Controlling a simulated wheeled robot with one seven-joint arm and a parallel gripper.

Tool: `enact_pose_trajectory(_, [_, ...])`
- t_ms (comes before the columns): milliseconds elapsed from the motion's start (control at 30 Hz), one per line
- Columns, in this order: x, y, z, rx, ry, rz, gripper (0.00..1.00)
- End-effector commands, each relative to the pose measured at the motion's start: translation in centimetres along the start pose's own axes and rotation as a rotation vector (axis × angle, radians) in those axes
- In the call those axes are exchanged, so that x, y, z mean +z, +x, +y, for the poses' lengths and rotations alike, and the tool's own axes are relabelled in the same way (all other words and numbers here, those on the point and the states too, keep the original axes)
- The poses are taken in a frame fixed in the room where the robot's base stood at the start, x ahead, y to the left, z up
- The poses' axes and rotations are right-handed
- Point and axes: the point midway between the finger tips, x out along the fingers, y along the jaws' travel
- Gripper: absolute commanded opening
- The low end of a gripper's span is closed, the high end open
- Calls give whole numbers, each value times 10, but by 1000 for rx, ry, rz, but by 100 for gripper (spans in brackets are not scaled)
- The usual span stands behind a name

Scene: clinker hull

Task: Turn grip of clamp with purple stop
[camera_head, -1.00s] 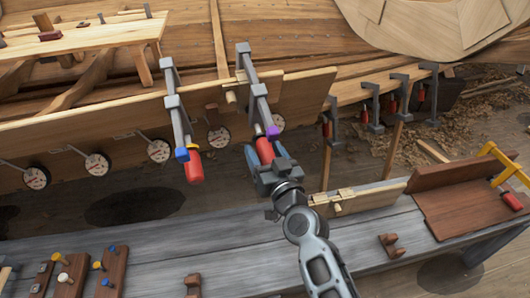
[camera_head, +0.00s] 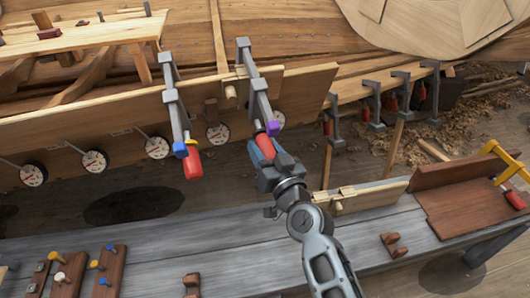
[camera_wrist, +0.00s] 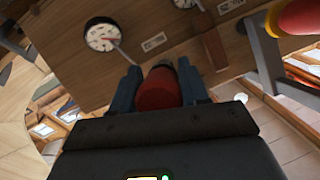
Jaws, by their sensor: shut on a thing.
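The clamp with the purple stop (camera_head: 272,128) hangs on the upper edge of the long plank (camera_head: 300,95), its grey bar (camera_head: 258,95) slanting down toward me. Its red grip (camera_head: 265,145) lies between the fingers of my gripper (camera_head: 262,155). In the wrist view the red grip (camera_wrist: 160,90) sits between the two blue fingers of my gripper (camera_wrist: 160,92), which is shut on it.
Several round dials (camera_head: 157,148) hang along the plank. The grey bench (camera_head: 200,240) below carries pegged wooden blocks (camera_head: 110,270), a dark board (camera_head: 465,210) and a yellow clamp (camera_head: 505,160). More clamps (camera_head: 395,95) hang at the right.

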Motion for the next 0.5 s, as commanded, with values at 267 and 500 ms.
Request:
enact_pose_trajectory(267, [8, 0, 2, -75, 196, 4, 14])
enact_pose_trajectory(500, [8, 0, 1, -158, 411, 3, 14])
